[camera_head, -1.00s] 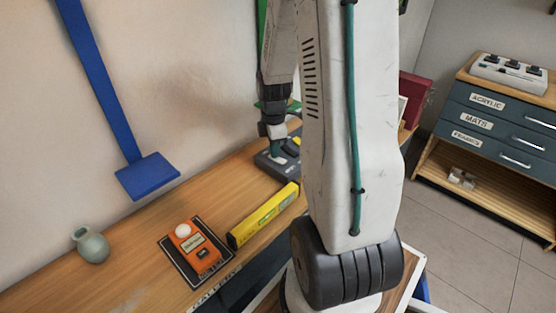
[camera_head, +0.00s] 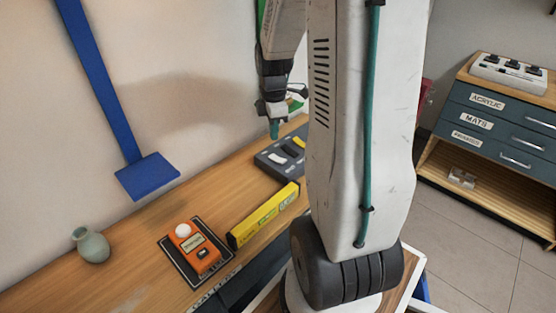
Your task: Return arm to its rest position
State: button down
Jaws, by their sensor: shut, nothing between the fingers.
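My gripper (camera_head: 274,131) points down from the end of my arm, left of the large white arm link. Its fingers are together with nothing between them. It is above the wooden bench (camera_head: 135,240), just over the far left edge of a dark grey tray (camera_head: 268,163), and appears apart from it. The tray holds a white piece and a yellow piece; its right part is hidden behind my arm.
A yellow level (camera_head: 264,215) lies in front of the tray. An orange device (camera_head: 200,252) sits on a dark mat, with a green vase (camera_head: 91,245) to its left. A blue bracket (camera_head: 147,177) hangs by the wall. A drawer cabinet (camera_head: 500,125) stands at right.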

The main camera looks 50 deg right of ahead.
jog(key=shift+r, duration=0.2)
dwell(0.5)
jog(key=s+a+r+m, duration=0.5)
jog(key=s+a+r, duration=0.2)
jog(key=a, duration=0.5)
jog(key=s+a+r+m+t, duration=0.1)
jog(key=s+a+r+m, duration=0.5)
jog(key=s+a, duration=0.3)
jog(key=shift+s+a+r, duration=0.3)
jog(key=shift+a+r, duration=0.55)
jog(key=shift+a, duration=1.15)
jog(key=shift+s, duration=0.1)
